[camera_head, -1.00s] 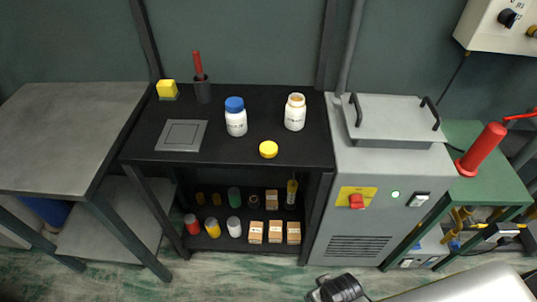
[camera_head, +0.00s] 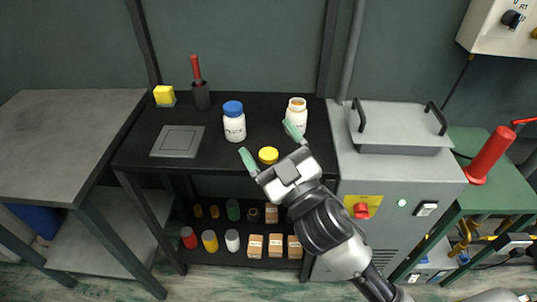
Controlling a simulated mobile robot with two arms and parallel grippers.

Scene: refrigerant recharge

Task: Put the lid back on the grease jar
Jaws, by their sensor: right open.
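The yellow lid (camera_head: 268,155) lies on the black table top near its front edge. The open grease jar (camera_head: 297,111), white with an orange-yellow inside showing at its mouth, stands upright behind and to the right of the lid. A second white jar (camera_head: 234,123) with a blue lid on stands to the left. My right gripper (camera_head: 270,142) is open, with its green-tipped fingers spread on either side of the yellow lid in the picture. I cannot tell its height above the table. One fingertip overlaps the grease jar's lower part in the picture. My left gripper is not in view.
A grey square plate (camera_head: 178,141) lies on the table's left part. A yellow cube (camera_head: 164,95) and a dark cup (camera_head: 201,96) with a red-handled tool stand behind. A grey machine (camera_head: 394,168) adjoins the table on the right. The lower shelf holds cans and small boxes.

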